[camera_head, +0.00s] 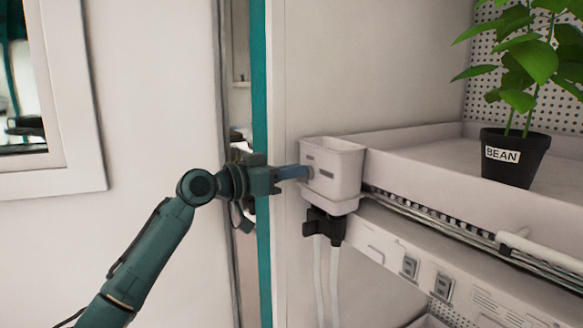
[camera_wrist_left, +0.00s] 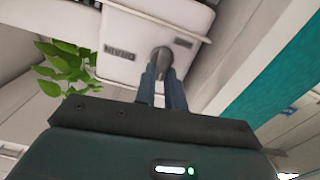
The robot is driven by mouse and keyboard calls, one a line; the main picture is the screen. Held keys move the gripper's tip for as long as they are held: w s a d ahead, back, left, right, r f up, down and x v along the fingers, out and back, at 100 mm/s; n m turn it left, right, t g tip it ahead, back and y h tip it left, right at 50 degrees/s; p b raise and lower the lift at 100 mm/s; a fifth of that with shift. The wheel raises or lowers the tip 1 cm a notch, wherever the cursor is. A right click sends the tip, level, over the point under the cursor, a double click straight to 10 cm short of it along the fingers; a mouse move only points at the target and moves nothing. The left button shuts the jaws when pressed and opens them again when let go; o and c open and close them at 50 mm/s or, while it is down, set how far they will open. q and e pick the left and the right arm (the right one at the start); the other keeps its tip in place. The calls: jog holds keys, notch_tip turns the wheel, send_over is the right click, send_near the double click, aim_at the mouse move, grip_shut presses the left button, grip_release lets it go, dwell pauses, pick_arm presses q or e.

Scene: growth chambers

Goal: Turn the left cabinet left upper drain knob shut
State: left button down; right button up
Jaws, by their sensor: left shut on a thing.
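The drain box (camera_head: 332,174) is a small white box at the left front corner of the upper shelf tray. It also shows in the left wrist view (camera_wrist_left: 125,45), with a "DRAIN" label beside a grey drain knob (camera_wrist_left: 163,58). My left gripper (camera_head: 299,172) reaches in from the left in the head view. Its blue fingers (camera_wrist_left: 163,82) are shut on the knob in the left wrist view. In the head view the knob is mostly hidden by the fingers. The knob's exact turn angle is hard to tell. My right gripper is not in view.
A black pot (camera_head: 513,158) labelled "BEAN" holds a leafy plant on the white tray (camera_head: 420,155). A black fitting (camera_head: 325,227) with pale tubes hangs under the box. A teal door edge (camera_head: 262,120) stands close to my left gripper. A window frame (camera_head: 75,100) is at left.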

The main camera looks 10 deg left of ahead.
pick_arm(q)
jog(key=n+p, duration=0.4)
jog(key=n, duration=0.1)
jog(key=n+p, duration=0.4)
jog(key=n, duration=0.2)
jog(key=f+n+p, duration=0.1)
jog(key=n+p, duration=0.4)
jog(key=shift+w+a+n, duration=0.3)
jog(key=shift+a+n, duration=0.05)
jog(key=shift+n, duration=0.05)
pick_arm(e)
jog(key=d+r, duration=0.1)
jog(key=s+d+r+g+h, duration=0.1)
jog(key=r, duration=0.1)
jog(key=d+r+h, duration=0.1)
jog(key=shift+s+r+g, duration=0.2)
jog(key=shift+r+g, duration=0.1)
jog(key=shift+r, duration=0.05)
pick_arm(q)
jog(key=shift+f, duration=0.1)
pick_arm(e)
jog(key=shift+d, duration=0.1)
pick_arm(q)
jog(key=c, duration=1.5)
grip_release()
jog(key=shift+a, duration=0.1)
